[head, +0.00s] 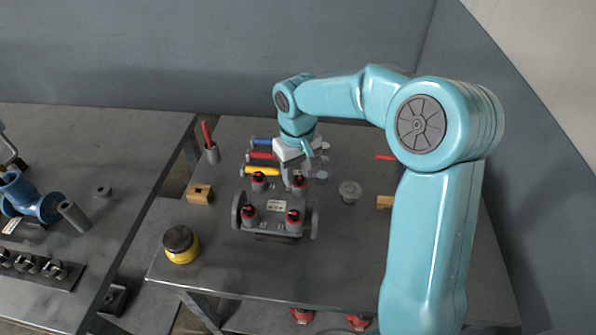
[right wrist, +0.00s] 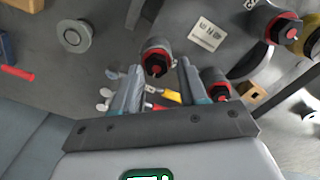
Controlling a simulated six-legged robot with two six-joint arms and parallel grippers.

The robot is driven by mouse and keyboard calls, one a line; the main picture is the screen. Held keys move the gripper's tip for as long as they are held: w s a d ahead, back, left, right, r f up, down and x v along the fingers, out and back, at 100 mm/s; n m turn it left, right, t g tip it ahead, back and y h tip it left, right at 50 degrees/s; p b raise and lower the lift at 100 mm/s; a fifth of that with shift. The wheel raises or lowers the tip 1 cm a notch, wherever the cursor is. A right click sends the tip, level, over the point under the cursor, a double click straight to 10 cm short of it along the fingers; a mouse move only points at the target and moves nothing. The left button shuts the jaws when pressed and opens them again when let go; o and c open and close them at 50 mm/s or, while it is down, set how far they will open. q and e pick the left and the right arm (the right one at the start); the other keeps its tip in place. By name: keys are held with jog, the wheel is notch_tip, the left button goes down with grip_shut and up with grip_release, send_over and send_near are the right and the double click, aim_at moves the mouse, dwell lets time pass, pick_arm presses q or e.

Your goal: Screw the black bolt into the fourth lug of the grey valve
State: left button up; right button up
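The grey valve (head: 272,228) stands mid-table with a pale label plate on top. Its several lugs each carry a black bolt head with red on it, including the front left (head: 249,213), front right (head: 293,218) and back left (head: 260,182) ones. My right gripper (head: 296,184) is at the back right lug. In the right wrist view its fingers (right wrist: 158,75) are apart, with that lug's black bolt (right wrist: 157,63) between and just beyond the tips, a gap showing at each side. I cannot tell which lug counts as fourth. My left gripper is out of view.
Blue, red and yellow (head: 262,171) handles lie behind the valve. A grey disc (head: 350,190) lies to its right, a wooden block (head: 200,194) and a yellow-black pot (head: 181,244) to its left. A blue valve (head: 30,198) is on the left table. The front table strip is clear.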

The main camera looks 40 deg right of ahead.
jog(key=shift+s, duration=0.15)
jog(key=shift+s+r+n, duration=0.1)
jog(key=shift+r+n, duration=0.05)
jog(key=shift+n, duration=0.55)
jog(key=n+p, duration=0.2)
jog(key=n, duration=0.3)
jog(key=n+p, duration=0.1)
jog(key=n, duration=0.2)
jog(key=shift+s+n, duration=0.1)
jog(key=shift+n, duration=0.3)
jog(key=n+p, duration=0.1)
jog(key=n, duration=0.2)
jog(key=shift+d+n, duration=0.1)
jog(key=shift+n, duration=0.3)
jog(key=n+p, duration=0.1)
jog(key=n, duration=0.2)
jog(key=shift+n, duration=0.3)
jog(key=n+p, duration=0.1)
jog(key=n, duration=0.2)
jog(key=shift+s+n+p, duration=0.1)
jog(key=shift+n+p, duration=0.2)
jog(key=shift+p, duration=0.05)
jog(key=shift+n, duration=0.8)
jog(key=shift+n+p, duration=0.35)
jog(key=shift+n, duration=0.25)
jog(key=shift+f, duration=0.2)
grip_shut()
